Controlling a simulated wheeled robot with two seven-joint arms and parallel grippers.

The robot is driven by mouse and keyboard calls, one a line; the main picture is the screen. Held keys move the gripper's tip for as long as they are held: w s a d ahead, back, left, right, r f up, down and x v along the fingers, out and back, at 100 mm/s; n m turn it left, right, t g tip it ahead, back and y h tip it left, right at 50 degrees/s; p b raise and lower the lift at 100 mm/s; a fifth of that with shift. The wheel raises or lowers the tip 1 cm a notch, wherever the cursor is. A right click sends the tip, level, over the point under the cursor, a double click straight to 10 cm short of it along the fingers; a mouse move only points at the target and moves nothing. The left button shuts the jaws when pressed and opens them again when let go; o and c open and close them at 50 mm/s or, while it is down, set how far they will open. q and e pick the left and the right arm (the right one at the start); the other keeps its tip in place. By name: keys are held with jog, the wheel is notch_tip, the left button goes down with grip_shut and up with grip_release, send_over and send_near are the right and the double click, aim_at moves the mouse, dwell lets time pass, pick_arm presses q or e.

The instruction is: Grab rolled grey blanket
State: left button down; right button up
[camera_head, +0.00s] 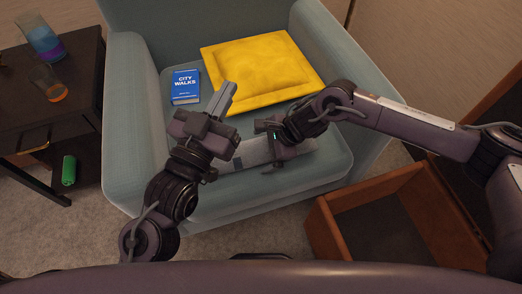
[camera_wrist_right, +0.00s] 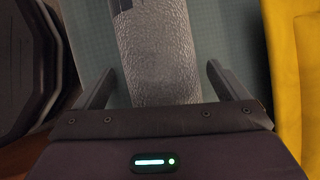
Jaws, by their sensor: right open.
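The rolled grey blanket (camera_head: 240,157) lies across the front of the blue armchair's seat, partly hidden by my grippers. In the right wrist view the blanket (camera_wrist_right: 158,50) runs lengthwise up the picture, with a dark band near the top edge. My right gripper (camera_head: 276,133) is over the blanket's right part. Its open fingers (camera_wrist_right: 160,72) appear on either side of the roll, with a small gap at each side. My left gripper (camera_head: 222,100) is raised over the left part of the seat, and its finger gap is unclear.
On the armchair (camera_head: 130,115) are a yellow cushion (camera_head: 262,70) and a blue book (camera_head: 186,86). A dark side table (camera_head: 75,80) at left holds two glasses. A green rolled item (camera_head: 69,170) is below it. An open wooden drawer (camera_head: 330,225) is at lower right.

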jog(key=c, duration=1.1)
jog(key=shift+c, duration=0.8)
